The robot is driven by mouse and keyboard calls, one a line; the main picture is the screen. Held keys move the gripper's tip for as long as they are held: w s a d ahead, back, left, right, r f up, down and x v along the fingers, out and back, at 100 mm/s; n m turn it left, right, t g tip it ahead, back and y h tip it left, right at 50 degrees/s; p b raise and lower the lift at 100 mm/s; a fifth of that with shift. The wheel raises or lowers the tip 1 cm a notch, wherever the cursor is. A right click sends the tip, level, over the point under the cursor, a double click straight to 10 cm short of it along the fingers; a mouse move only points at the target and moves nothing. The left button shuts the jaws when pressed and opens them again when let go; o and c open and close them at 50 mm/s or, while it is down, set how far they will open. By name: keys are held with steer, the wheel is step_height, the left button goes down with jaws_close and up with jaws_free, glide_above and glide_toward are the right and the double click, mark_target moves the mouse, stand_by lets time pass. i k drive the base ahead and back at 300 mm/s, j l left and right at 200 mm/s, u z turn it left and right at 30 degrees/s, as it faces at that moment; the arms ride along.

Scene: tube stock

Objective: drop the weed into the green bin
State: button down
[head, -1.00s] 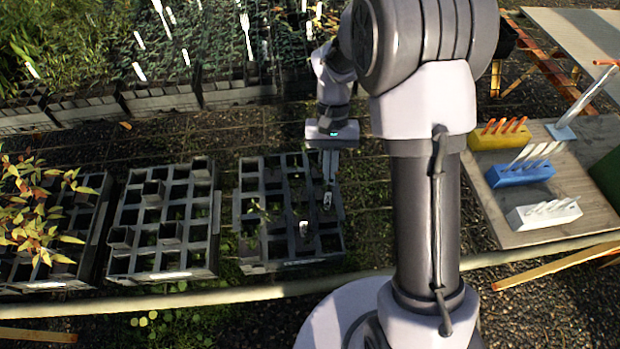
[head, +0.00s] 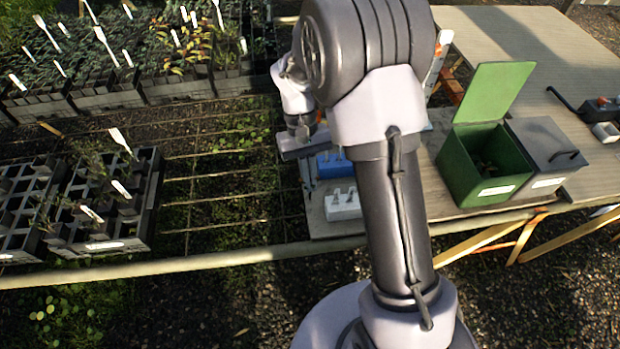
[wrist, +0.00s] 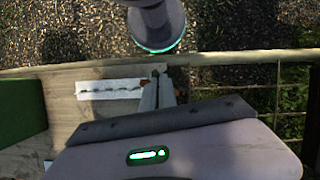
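The green bin (head: 465,170) stands on the wooden table right of my arm in the head view, its lid (head: 495,90) raised and some dark matter inside. Its green side also shows at the left edge of the wrist view (wrist: 20,105). My gripper (head: 309,178) points down over the table's left end, beside the label blocks and left of the bin. In the wrist view my gripper's fingers (wrist: 158,82) are close together, with a small dark bit at their tips, apparently the weed (wrist: 160,69). Most of it is hidden.
A grey lidded bin (head: 550,155) stands against the green bin's right side. Plant trays (head: 150,215) are at the left. A pale rail (head: 180,262) crosses in front.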

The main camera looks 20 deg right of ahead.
mark_target(480, 165)
steer(key=k+l, duration=0.15)
steer(key=l, duration=0.3)
steer(key=k+l+u, duration=0.1)
steer(key=l, duration=0.3)
steer(key=k+l, duration=0.15)
steer(key=l, duration=0.25)
steer(key=k+l, duration=0.15)
steer(key=l, duration=0.3)
steer(key=k+l+u, duration=0.1)
steer(key=l, duration=0.3)
steer(key=k+l, duration=0.15)
steer(key=l, duration=0.25)
